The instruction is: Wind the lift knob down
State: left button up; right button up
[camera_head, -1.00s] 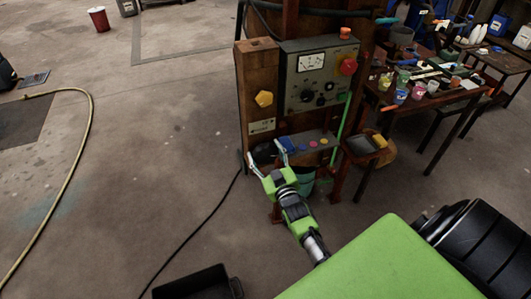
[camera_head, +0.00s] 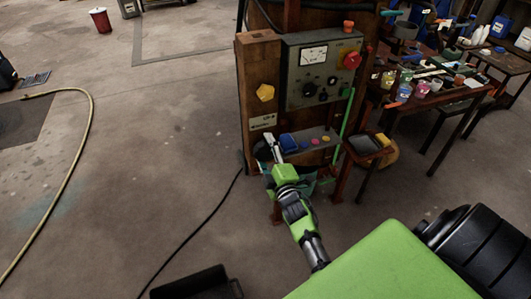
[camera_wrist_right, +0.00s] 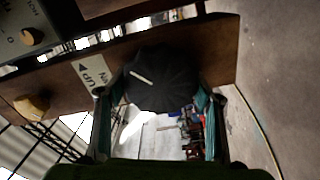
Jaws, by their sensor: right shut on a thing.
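The lift knob (camera_wrist_right: 163,82) is a round black ribbed knob with a white pointer line, on the wooden post (camera_head: 255,75). In the right wrist view it sits between the two fingers of my right gripper (camera_wrist_right: 160,100), which is shut on it. In the head view my right gripper (camera_head: 269,147) is at the lower part of the post, and its fingers hide most of the knob. A pale label (camera_wrist_right: 93,74) with "UP" and an arrow is beside the knob. My left gripper is not in view.
A yellow knob (camera_head: 265,92) sits higher on the post. A grey control panel (camera_head: 320,75) with a red button is at its right, above a ledge with a blue block (camera_head: 290,141). A cluttered table (camera_head: 430,100) stands to the right.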

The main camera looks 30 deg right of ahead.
jog(key=n+b, duration=0.1)
jog(key=n, duration=0.1)
jog(key=n+b, duration=0.1)
jog(key=n, duration=0.2)
jog(key=shift+f+n+b, duration=0.25)
jog(key=shift+n+b, duration=0.05)
jog(key=shift+b, duration=0.1)
jog(key=shift+n+b, duration=0.85)
jog(key=shift+n, duration=1.15)
jog(key=o, duration=1.1)
jog(key=shift+s, duration=0.2)
jog(key=v, duration=1.1)
jog(key=shift+s+a, duration=0.2)
jog(key=shift+s, duration=0.1)
